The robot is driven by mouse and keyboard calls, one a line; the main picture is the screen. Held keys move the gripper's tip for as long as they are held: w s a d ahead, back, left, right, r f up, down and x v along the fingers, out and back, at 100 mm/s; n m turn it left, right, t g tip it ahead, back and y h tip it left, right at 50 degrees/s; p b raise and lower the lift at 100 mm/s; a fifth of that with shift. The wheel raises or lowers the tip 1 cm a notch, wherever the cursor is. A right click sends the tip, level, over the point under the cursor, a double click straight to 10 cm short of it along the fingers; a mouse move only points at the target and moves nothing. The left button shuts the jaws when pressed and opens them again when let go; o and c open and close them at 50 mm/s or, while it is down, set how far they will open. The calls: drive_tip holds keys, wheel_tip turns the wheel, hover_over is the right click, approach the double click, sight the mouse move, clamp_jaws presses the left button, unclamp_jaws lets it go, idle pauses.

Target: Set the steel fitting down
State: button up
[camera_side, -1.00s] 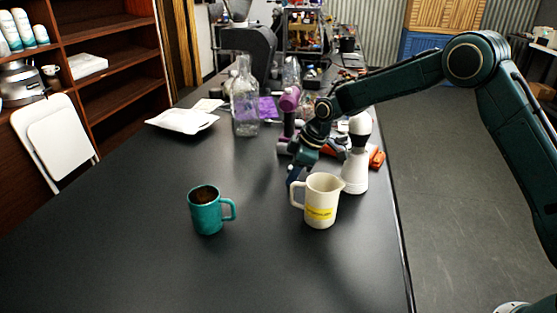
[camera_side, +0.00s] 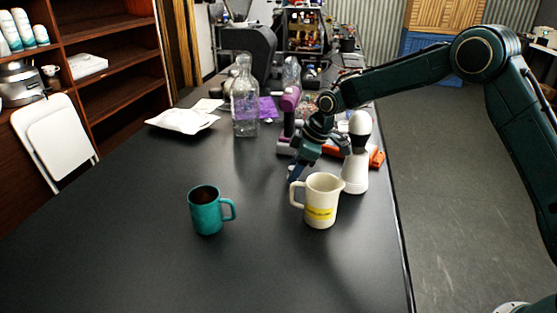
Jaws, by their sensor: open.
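My gripper (camera_side: 318,162) is open above the table, behind the cream pitcher (camera_side: 321,201) and left of the white bottle with the rounded top (camera_side: 355,172). Its fingers are spread, one down to the left and one toward the bottle. I cannot make out the steel fitting; it may be hidden behind the pitcher or too small to tell. The pitcher stands upright with a yellow label. A teal mug (camera_side: 206,212) with dark contents stands upright to its left.
A clear glass bottle (camera_side: 245,105) and a white packet (camera_side: 183,120) are farther back. A purple device (camera_side: 289,112) stands close behind my gripper, and an orange item (camera_side: 377,159) lies at the right edge. The table's (camera_side: 120,235) front left is clear.

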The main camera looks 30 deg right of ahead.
drive_tip(key=v, duration=1)
drive_tip(key=shift+r, duration=0.2)
drive_tip(key=s+d+r+m+t+h, duration=0.1)
drive_tip(key=s+r+m, duration=0.3)
drive_tip(key=s, duration=0.5)
drive_tip(key=s+d+r+m, duration=0.1)
drive_tip(key=s+d+r, duration=0.1)
drive_tip(key=s+r, duration=0.65)
drive_tip(key=s+d+f+m+h, duration=0.1)
drive_tip(key=s+f+m, duration=0.1)
drive_tip(key=s, duration=0.8)
drive_tip(key=s+d+f+m+t, duration=0.1)
drive_tip(key=s+f+m, duration=0.2)
drive_tip(key=s, duration=0.7)
drive_tip(key=shift+s+d+h, duration=0.2)
drive_tip(key=shift+s+h, duration=0.1)
drive_tip(key=shift+h, duration=0.1)
